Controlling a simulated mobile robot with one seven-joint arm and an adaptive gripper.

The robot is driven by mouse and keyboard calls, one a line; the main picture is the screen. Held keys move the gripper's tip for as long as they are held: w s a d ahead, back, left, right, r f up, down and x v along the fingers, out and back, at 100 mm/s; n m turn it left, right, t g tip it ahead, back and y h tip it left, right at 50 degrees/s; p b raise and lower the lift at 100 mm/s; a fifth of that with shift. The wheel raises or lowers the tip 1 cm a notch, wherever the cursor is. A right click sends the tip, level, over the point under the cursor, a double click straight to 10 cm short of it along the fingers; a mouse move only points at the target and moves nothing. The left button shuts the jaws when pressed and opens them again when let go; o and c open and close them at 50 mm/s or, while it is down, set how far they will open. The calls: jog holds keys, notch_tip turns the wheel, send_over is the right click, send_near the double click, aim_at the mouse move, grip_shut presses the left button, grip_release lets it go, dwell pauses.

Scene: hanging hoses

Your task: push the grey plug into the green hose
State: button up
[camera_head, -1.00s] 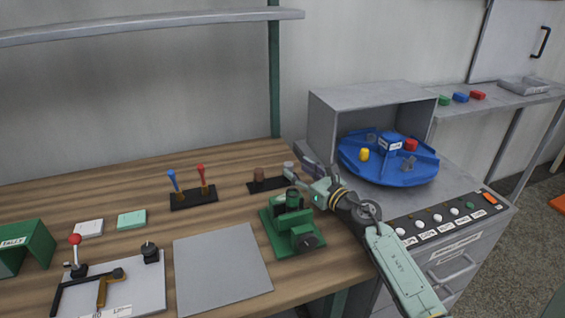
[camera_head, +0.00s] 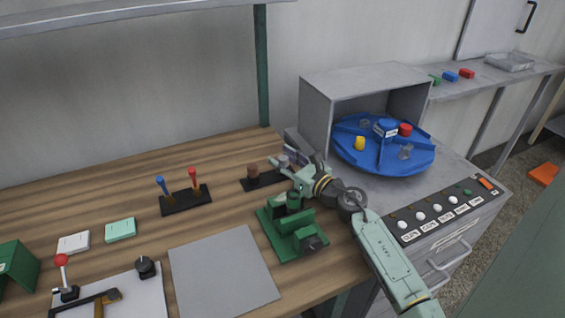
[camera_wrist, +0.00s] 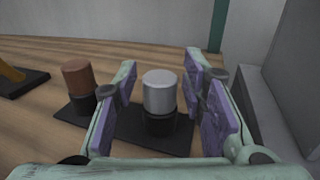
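The grey plug (camera_wrist: 159,93) is a short grey cylinder standing upright in a black holder on the black strip. It also shows small in the head view (camera_head: 284,161). Gaps show between the pads and the plug. In the head view my gripper (camera_head: 291,165) is low over the bench at the strip's right end, partly covering the strip. I cannot make out a green hose in either view.
A brown plug (camera_wrist: 77,75) stands beside the grey one on the same strip. A green vise-like fixture (camera_head: 292,228) stands in front, close to my arm. A grey box (camera_head: 318,110) with a blue turntable (camera_head: 350,155) is to the right. The grey mat (camera_head: 222,275) is bare.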

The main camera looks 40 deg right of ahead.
jog(key=c, duration=0.8)
jog(key=shift+o, duration=0.2)
jog(key=shift+r, duration=0.1)
